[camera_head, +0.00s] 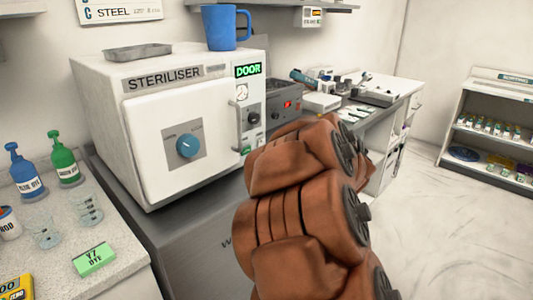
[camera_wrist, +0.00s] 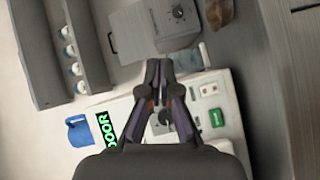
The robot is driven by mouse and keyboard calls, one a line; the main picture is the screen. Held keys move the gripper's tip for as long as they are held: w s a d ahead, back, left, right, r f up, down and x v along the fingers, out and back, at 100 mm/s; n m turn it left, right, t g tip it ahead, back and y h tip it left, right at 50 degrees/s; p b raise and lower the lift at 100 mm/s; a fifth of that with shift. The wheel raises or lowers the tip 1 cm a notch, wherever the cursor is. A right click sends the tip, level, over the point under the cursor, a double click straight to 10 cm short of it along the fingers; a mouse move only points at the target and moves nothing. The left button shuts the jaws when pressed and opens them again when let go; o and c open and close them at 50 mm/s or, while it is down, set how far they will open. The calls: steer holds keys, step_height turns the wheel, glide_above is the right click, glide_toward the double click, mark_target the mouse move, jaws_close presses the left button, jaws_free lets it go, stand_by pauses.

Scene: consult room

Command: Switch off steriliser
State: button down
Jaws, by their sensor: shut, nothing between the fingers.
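The steriliser (camera_head: 165,115) is a white box on the counter at the left of the head view, with a blue dial (camera_head: 187,146) on its door and a door handle. Its right front panel has a lit green DOOR sign (camera_head: 248,70), a gauge (camera_head: 242,92) and a dark knob (camera_head: 253,117). In the wrist view the panel lies sideways, with the DOOR sign (camera_wrist: 107,130), the knob (camera_wrist: 165,117) and a green label or switch (camera_wrist: 216,118). My gripper (camera_wrist: 159,68) is shut and empty in front of this panel. The knob shows between its fingers; contact cannot be told. My arm hides the gripper in the head view.
A blue mug (camera_head: 226,27) and a metal tray (camera_head: 137,52) stand on the steriliser. A grey device (camera_head: 285,103) with a red display stands just right of it. Dye bottles and beakers crowd the left counter (camera_head: 125,240). Open floor (camera_head: 440,230) lies at the right.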

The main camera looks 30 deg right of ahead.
mark_target(261, 142)
steer(key=s+a+f+n+t+y+b, duration=0.1)
steer(key=a+f+n+t+y+b, duration=0.2)
steer(key=f+n+y, duration=0.6)
steer(key=shift+s+a+n+t+y+b, duration=0.35)
steer(key=shift+a+n+y+b, duration=0.3)
steer(key=shift+y, duration=0.45)
steer(key=shift+a, duration=0.15)
steer(key=p+x, duration=0.1)
steer(key=x, duration=1.3)
steer(key=shift+f, duration=0.1)
